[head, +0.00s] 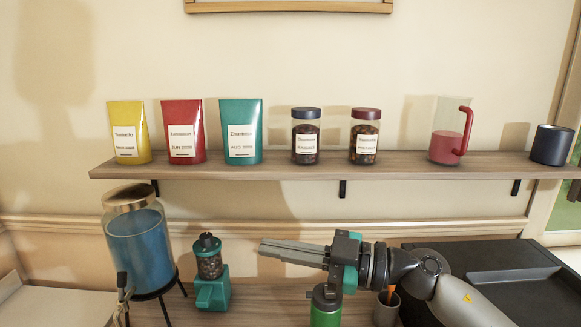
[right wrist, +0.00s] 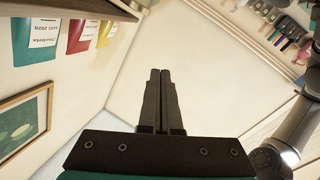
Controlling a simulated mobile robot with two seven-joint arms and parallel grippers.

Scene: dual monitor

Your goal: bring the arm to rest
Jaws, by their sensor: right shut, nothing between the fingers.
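My right gripper (head: 263,246) is in the lower middle of the head view, its arm (head: 452,298) coming in from the lower right. Its grey fingers point left, lie together and hold nothing. They are below the wall shelf (head: 400,163) and in front of the wall. In the right wrist view the two dark fingers (right wrist: 160,72) also lie side by side, with nothing between them. My left gripper does not show.
The shelf holds yellow, red and teal bags, two jars (head: 306,136), a red-handled pitcher (head: 450,132) and a dark cup (head: 552,145). Below stand a blue dispenser (head: 140,250), teal grinder (head: 211,285), green container (head: 325,312), grey cup (head: 386,309) and black tray (head: 520,290).

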